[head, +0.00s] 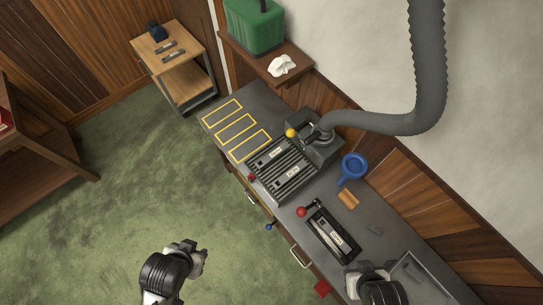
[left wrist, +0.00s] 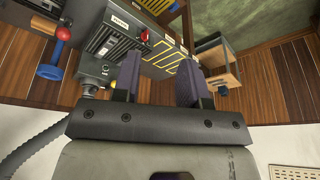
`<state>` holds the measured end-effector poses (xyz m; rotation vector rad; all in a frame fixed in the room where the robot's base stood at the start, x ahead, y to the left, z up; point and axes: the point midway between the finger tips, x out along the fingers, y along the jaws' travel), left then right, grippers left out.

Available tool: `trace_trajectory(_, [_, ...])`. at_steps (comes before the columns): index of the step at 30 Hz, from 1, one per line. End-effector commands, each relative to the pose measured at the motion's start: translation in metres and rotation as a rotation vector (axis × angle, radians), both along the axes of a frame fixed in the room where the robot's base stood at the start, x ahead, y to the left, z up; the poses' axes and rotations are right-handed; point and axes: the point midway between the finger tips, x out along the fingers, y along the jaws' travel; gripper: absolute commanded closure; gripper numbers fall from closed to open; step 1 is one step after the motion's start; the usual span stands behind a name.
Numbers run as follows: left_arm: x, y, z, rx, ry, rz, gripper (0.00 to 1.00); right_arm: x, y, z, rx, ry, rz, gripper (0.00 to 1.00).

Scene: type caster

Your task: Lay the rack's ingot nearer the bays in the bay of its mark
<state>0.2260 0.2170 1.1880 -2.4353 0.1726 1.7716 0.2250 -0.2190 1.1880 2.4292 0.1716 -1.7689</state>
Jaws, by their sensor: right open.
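Two labelled ingots lie in the dark ribbed rack (head: 261,169) on the bench. The ingot nearer the bays (head: 278,152) is up-left of the farther ingot (head: 291,171). Their marks are too small to read. Three yellow-outlined bays (head: 236,128) lie beside the rack, looking empty; they also show in the left wrist view (left wrist: 167,62). My right gripper (head: 366,269) is open at the bench's lower part, well away from the rack. My left gripper (head: 198,256) is over the floor side; its fingers stand apart and empty in the left wrist view (left wrist: 158,85).
A mould (head: 332,234) with a red-knobbed lever stands between rack and right gripper. A caster head with a grey hose (head: 375,122) stands behind the rack. A blue ladle (head: 353,166) and a tan block (head: 348,198) lie nearby. A cart (head: 168,46) stands beyond the bays.

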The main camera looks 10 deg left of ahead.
Motion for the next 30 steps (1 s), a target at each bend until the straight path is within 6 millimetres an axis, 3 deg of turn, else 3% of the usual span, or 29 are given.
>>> trace_trajectory(19, [0.0, 0.0, -0.0001, 0.0, 0.0, 0.0, 0.61, 0.0002, 0.003, 0.0003, 0.011, 0.0, -0.007, 0.57])
trace_trajectory(28, [0.0, 0.0, -0.0001, 0.0, 0.0, 0.0, 0.34, 0.0001, 0.0025, 0.0003, 0.008, -0.001, -0.006, 0.57])
trace_trajectory(30, [-0.0001, 0.0, -0.0001, 0.0, 0.0, 0.0, 0.32, 0.0001, 0.002, 0.0003, 0.007, 0.0, -0.004, 0.57])
